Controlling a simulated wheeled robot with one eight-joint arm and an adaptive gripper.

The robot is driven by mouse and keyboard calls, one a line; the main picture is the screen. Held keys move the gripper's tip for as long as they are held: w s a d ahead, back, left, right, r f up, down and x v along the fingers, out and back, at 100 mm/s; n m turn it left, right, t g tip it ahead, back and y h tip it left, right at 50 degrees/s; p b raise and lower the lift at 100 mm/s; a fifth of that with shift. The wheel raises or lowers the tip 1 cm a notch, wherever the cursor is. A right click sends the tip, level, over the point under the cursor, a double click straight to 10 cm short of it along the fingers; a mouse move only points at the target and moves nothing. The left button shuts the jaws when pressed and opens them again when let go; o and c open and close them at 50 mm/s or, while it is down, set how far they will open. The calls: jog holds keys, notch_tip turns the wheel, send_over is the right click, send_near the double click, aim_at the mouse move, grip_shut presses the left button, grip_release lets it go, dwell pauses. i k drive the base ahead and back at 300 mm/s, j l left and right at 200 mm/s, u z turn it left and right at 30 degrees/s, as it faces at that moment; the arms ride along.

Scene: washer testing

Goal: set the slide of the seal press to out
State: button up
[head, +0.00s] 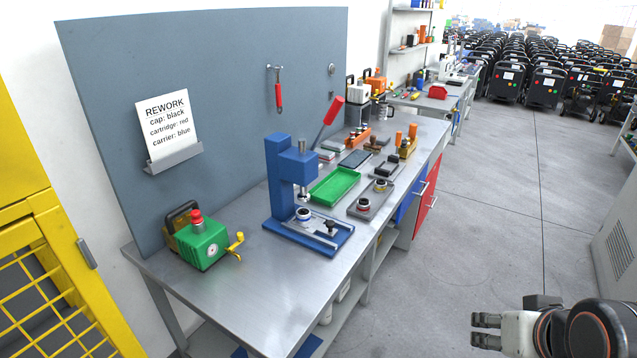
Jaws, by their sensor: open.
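The blue seal press (280,182) stands on the metal workbench, with its red-handled lever (329,117) raised to the upper right. Its slide (316,226) is a light plate on the blue base, carrying a round dark-and-white part (303,214) under the ram and a small black knob (331,225) toward the right end. I cannot tell for sure whether the slide is in or out; the round part sits about under the ram. My gripper (474,330) is open and empty at the lower right, over the floor, well away from the press.
A green pump-like unit (203,244) stands left of the press. A green tray (334,186) and a grey tray (371,202) with round parts lie to its right. A card (168,124) hangs on the back panel. The bench front (255,310) and floor aisle are clear.

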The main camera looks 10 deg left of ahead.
aim_at(316, 224)
jog(key=i+j+z, duration=0.25)
jog(key=i+j, duration=0.15)
jog(key=i+j+z, duration=0.25)
jog(key=i+j, duration=0.15)
jog(key=j, duration=0.25)
jog(key=i+l, duration=0.1)
jog(key=k+j, duration=0.1)
